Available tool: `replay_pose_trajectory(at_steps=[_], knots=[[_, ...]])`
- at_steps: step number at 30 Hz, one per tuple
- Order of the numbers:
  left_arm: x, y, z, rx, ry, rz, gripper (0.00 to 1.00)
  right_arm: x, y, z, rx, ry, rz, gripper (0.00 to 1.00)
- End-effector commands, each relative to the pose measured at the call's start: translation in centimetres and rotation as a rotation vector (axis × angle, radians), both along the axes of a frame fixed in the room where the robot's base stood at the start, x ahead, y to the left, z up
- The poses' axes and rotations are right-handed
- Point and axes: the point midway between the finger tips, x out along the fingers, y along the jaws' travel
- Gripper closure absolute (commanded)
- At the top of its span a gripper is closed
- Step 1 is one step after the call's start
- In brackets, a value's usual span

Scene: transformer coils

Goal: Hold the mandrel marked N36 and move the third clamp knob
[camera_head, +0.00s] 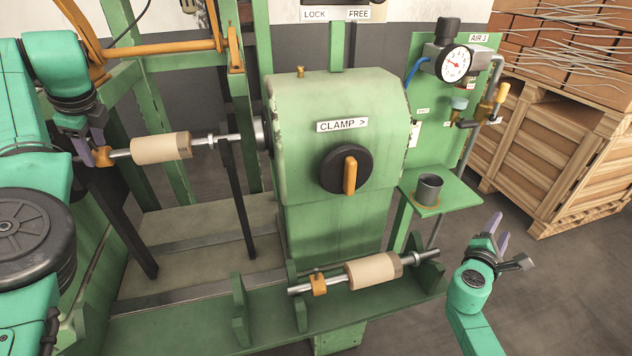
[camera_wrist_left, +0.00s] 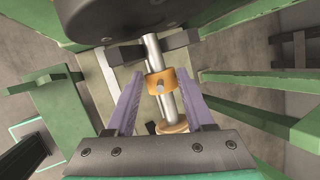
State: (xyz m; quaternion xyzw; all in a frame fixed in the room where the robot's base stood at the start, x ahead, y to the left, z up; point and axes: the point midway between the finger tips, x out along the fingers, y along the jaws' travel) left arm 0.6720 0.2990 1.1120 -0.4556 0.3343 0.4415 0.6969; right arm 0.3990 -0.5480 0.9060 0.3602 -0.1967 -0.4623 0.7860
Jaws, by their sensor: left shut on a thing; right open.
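A mandrel with a tan roll (camera_head: 162,148) lies level, its right end at the green machine's headstock (camera_head: 262,133). My left gripper (camera_head: 97,150) is shut on its left end, by the orange collar (camera_head: 104,157). In the left wrist view the orange collar (camera_wrist_left: 160,82) and shaft lie between the purple fingers. No N36 mark can be read. The clamp knob (camera_head: 346,170) is a black dial with an orange handle, standing upright, under a "CLAMP >" label (camera_head: 342,125). My right gripper (camera_head: 492,232) is open and empty, below and right of the knob.
A second mandrel (camera_head: 372,270) rests on a green cradle (camera_head: 240,312) in front. A small green shelf (camera_head: 455,197) holds a dark cup (camera_head: 429,188) between the knob and my right gripper. A gauge (camera_head: 454,64) and a wooden crate (camera_head: 560,170) stand at right.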

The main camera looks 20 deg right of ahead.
Motion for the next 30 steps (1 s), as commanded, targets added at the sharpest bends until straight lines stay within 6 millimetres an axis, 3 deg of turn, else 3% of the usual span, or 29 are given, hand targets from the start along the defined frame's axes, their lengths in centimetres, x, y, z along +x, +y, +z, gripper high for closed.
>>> replay_pose_trajectory(at_steps=[1,2,3,6,9,12,17,30], knots=[[0.0,-0.1,0.0,0.001,0.0,-0.002,1.0,1.6,4.3,3.1,-0.177,0.061,0.129,0.47],[0.0,-0.1,0.0,0.001,0.0,-0.003,1.0,2.3,7.2,4.6,-0.28,0.088,0.204,0.47],[0.0,-0.1,0.0,0.001,0.0,-0.003,1.0,2.8,11.4,6.2,-0.406,0.117,0.301,0.47],[0.0,-0.1,0.0,0.001,0.0,-0.003,1.0,2.2,21.7,8.5,-0.663,0.143,0.524,0.47],[0.0,-0.1,0.0,0.0,0.001,-0.003,1.0,-0.2,29.6,9.6,-0.829,0.127,0.691,0.47],[0.0,-0.1,0.0,0.0,0.001,-0.003,1.0,-2.4,34.0,10.3,-0.916,0.1,0.787,0.47],[0.0,0.0,0.0,0.0,0.001,-0.003,1.0,-2.8,35.8,11.0,-0.951,0.082,0.822,0.47],[0.0,-0.1,0.0,0.002,0.001,-0.003,1.0,6.1,35.6,14.7,-0.948,0.08,0.816,0.47]])
